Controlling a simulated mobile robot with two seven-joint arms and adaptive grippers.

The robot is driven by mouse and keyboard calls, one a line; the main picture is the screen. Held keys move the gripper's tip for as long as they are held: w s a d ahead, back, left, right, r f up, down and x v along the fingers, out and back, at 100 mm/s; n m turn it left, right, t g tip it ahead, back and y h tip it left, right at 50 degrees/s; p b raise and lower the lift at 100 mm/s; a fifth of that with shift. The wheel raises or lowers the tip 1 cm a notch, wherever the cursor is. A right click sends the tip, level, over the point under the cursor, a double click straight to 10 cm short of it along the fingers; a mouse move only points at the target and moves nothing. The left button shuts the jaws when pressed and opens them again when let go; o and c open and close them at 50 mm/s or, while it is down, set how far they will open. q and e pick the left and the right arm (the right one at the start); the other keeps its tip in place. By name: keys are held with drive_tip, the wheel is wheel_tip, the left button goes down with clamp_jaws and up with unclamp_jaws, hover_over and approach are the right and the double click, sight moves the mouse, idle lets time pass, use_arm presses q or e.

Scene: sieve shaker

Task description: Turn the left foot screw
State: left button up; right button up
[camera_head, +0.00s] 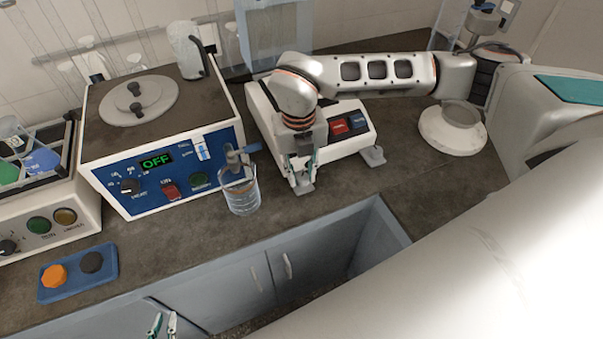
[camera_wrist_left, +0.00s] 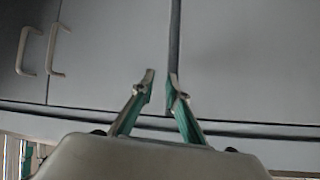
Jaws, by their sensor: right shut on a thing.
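The white shaker base (camera_head: 266,112), with a red and a dark blue switch on its front, stands on the counter in the head view. Its left foot (camera_head: 302,187) sticks out at the front left corner, and its right foot (camera_head: 374,156) at the front right. My right gripper (camera_head: 303,174) points down over the left foot, shut on the left foot screw, which is mostly hidden between the fingers. My left gripper (camera_head: 162,325) is low in front of the cabinet doors, below the counter edge. In the left wrist view its fingers (camera_wrist_left: 162,76) are apart with nothing between them.
A beaker of clear liquid (camera_head: 241,192) stands close left of my right gripper, before a blue-fronted bath (camera_head: 168,170) showing OFF. A blue tray (camera_head: 78,272) with orange and black knobs lies at left. A white round object (camera_head: 452,130) stands right. An open cabinet bay lies below.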

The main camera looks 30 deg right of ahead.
sight(300, 177)
drive_tip(key=shift+m, duration=2.2)
drive_tip(key=o, duration=1.1)
wheel_tip(300, 177, up, 12)
drive_tip(key=shift+a, duration=0.15)
